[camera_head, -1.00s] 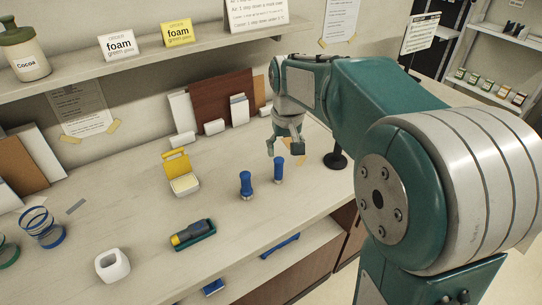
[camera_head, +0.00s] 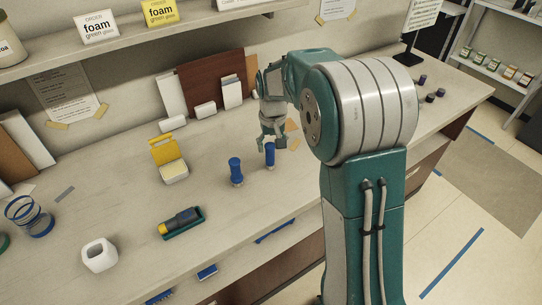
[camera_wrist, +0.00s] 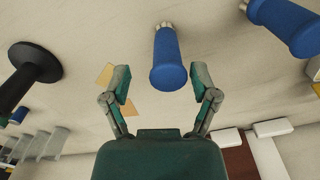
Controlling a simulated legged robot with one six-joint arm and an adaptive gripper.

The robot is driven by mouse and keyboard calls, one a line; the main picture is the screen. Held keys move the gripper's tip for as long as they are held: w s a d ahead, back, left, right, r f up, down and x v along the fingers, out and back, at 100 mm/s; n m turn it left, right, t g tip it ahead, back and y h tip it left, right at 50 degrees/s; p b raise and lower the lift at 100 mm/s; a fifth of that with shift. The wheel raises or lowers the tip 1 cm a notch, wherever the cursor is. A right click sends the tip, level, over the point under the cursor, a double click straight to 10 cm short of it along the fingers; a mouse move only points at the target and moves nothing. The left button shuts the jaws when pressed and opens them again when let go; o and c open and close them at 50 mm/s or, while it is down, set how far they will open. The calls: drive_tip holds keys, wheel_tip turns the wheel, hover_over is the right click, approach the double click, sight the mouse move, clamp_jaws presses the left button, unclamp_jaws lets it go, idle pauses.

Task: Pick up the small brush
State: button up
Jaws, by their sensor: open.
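Two upright blue-handled brushes stand on the counter. The slimmer one on the right, seemingly the small brush (camera_head: 270,156), also shows in the wrist view (camera_wrist: 168,60), with its silvery lower end farther off. The thicker brush (camera_head: 236,172) stands to its left and appears at the upper right of the wrist view (camera_wrist: 288,24). Nothing is held.
A flashlight in a green tray (camera_head: 188,229) and a white cup (camera_head: 99,262) are nearer the front. Boards (camera_head: 210,88) lean against the wall behind. A black stand base (camera_wrist: 30,72) is near my gripper.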

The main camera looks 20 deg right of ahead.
sight(270, 154)
wheel_tip(270, 154, down, 3)
drive_tip(key=shift+s+r, duration=0.1)
drive_tip(key=shift+a+f, duration=0.25)
drive_tip(key=shift+a, duration=0.35)
drive_tip(key=shift+d, duration=0.35)
clamp_jaws()
drive_tip(key=shift+a, duration=0.1)
